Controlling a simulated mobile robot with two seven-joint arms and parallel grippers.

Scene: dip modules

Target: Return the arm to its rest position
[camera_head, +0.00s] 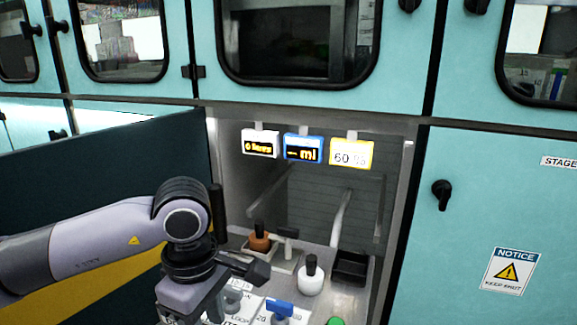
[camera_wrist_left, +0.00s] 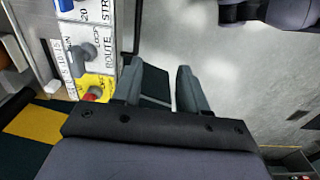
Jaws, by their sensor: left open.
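My left arm (camera_head: 100,245) reaches in from the left in the head view, in front of the open compartment. Its wrist (camera_head: 187,225) bends down over the left part of the control panel; the fingers cannot be made out there. In the left wrist view my left gripper (camera_wrist_left: 160,68) has its two grey fingers apart with nothing between them. Grey floor shows beyond the fingers. The labelled panel (camera_wrist_left: 109,45) with a grey knob (camera_wrist_left: 86,52) and a red knob (camera_wrist_left: 92,94) lies to their left, apart from them. My right gripper is in neither view.
The recess holds an orange-brown knob (camera_head: 259,241), a white bottle-like piece (camera_head: 311,280) and a blue knob (camera_head: 279,308). Three small displays, one a yellow-framed display (camera_head: 351,154), hang above. A dark open door (camera_head: 100,160) stands behind my arm. Teal cabinets (camera_head: 500,215) flank the recess.

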